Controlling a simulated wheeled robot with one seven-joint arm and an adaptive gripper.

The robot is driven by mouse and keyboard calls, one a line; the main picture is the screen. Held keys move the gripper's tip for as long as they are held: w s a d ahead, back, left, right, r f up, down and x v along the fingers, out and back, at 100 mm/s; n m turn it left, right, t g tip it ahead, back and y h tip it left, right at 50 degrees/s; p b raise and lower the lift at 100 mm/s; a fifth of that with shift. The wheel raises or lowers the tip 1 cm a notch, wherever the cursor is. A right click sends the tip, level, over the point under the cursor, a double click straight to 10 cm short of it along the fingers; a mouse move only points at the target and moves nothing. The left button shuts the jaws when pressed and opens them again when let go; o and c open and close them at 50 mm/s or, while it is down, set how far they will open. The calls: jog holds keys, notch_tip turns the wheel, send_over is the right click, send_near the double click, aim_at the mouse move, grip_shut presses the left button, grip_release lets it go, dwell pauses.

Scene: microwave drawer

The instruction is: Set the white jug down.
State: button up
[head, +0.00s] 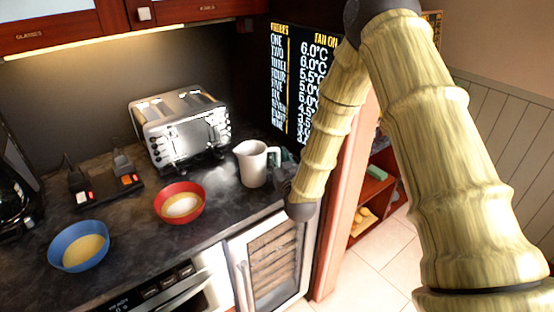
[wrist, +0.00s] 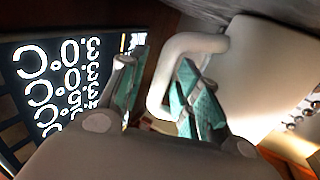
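The white jug (head: 252,165) is upright at the right end of the dark counter and appears to rest on it. Its handle faces right, towards my gripper (head: 284,178). In the wrist view the jug (wrist: 262,75) fills the upper right. My gripper (wrist: 160,92) has its two teal-padded fingers apart, one on each side of the handle. One finger is inside the handle loop, and a small gap shows between the other finger and the handle. In the head view my arm partly hides the fingers.
A silver toaster (head: 182,130) stands behind and left of the jug. A red bowl (head: 163,212) and a blue bowl (head: 64,258) are on the counter (head: 125,220) to the left. A black board with writing (head: 292,75) is behind my arm. Shelves (head: 372,190) stand at the right.

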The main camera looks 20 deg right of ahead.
jog(key=shift+r, duration=0.15)
jog(key=shift+s, duration=0.25)
jog(key=s+b, duration=0.3)
jog(key=s, duration=0.8)
jog(key=shift+s+a+b, duration=0.25)
jog(key=shift+s+b, duration=0.05)
jog(key=shift+b, duration=0.1)
